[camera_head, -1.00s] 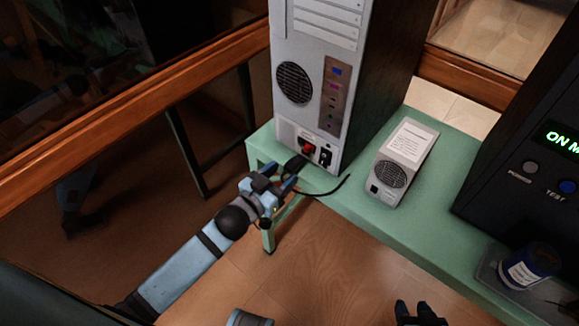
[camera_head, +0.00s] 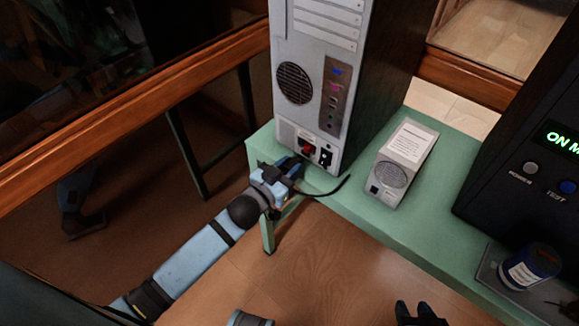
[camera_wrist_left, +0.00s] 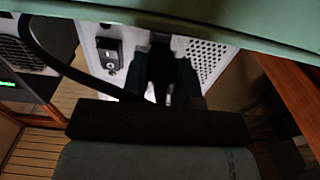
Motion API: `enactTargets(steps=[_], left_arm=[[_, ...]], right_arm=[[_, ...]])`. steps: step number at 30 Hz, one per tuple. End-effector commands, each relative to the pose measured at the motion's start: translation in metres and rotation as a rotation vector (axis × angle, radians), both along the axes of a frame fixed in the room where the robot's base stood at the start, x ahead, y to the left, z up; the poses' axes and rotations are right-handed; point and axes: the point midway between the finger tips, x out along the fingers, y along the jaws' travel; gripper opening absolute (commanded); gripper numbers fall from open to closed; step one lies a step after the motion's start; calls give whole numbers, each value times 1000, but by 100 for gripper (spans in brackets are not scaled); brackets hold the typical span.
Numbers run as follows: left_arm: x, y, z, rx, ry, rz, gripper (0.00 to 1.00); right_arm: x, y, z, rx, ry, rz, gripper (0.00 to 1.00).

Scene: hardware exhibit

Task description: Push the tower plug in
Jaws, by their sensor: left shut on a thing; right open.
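The grey computer tower (camera_head: 312,112) stands upright on the green table, its back panel facing me. A red switch (camera_head: 307,149) and a black switch or socket (camera_head: 325,157) sit low on it. My left gripper (camera_head: 291,166) is at the panel's lower left corner, shut on the black tower plug (camera_wrist_left: 160,68). The plug points at the white panel in the left wrist view; whether it is seated in its socket is too dark to tell. Its black cable (camera_head: 328,190) curves off to the right. My right gripper (camera_head: 420,313) is open and empty at the bottom edge.
A small grey box with a round grille (camera_head: 402,160) stands on the green table (camera_head: 385,230) right of the tower. A black unit with a lit display (camera_head: 535,150) and a blue jar (camera_head: 530,267) are farther right. Wooden rails run behind.

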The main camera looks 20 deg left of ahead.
Motion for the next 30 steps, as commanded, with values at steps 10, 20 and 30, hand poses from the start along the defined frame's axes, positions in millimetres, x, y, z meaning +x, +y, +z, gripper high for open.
enactTargets(steps=[10, 20, 30], left_arm=[[31, -11, 0, 0, -1, 0, 0], [31, -11, 1, -1, -2, 0, 53], [23, -8, 0, 0, 0, 1, 53]], right_arm=[[-2, -1, -2, 0, 14, -1, 43], [-2, -1, -1, 0, 12, -2, 43], [-1, -1, 2, 2, 7, -3, 43]])
